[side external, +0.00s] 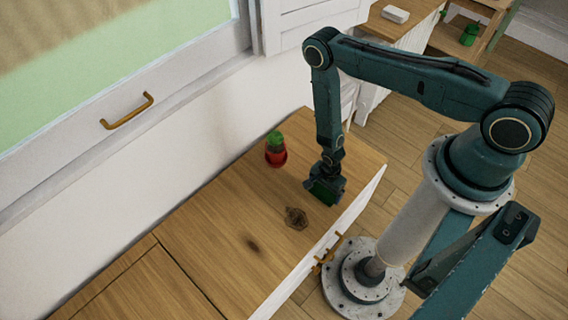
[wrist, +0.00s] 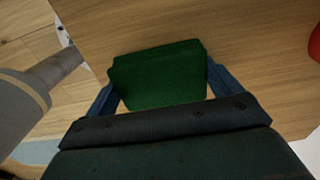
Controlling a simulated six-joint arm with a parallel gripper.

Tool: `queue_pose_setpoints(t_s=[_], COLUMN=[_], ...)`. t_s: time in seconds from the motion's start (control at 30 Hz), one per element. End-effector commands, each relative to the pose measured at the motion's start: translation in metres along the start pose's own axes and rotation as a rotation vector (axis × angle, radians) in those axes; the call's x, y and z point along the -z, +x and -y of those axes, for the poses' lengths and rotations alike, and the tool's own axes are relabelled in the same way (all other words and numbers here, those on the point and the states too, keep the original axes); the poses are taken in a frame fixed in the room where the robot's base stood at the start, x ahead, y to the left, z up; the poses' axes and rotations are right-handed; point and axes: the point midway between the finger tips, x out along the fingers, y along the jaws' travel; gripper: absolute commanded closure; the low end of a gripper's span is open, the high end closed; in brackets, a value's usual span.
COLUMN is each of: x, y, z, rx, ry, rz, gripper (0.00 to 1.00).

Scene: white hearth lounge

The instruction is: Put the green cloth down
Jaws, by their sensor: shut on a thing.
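The green cloth (wrist: 158,76) is a dark green folded piece between the two blue fingers of my gripper (wrist: 160,92) in the wrist view. In the side view the cloth (side external: 323,192) shows at the lower end of my gripper (side external: 325,186), over the right part of the wooden counter top (side external: 215,240). My gripper is shut on the cloth. I cannot tell whether the cloth touches the wood.
A red pot with a green plant (side external: 276,155) stands behind and left of my gripper. A small brown object (side external: 296,217) lies in front of it. The counter's white front edge (side external: 330,240) is close on the right. The counter's left part is clear.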

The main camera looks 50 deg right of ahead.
Motion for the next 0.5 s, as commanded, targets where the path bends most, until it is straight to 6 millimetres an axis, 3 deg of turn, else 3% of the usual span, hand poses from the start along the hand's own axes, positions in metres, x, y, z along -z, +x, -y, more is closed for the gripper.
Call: queue_pose_setpoints(t_s=[0.17,0.2,0.5], x=[0.0000,0.0000,0.0000], y=[0.0035,0.0031,0.0031], z=[0.0000,0.0001,0.0021], rx=[0.000,0.000,0.005], ry=[0.000,0.000,0.000], rz=[0.000,0.000,0.000], gripper=[0.46,0.02,0.00])
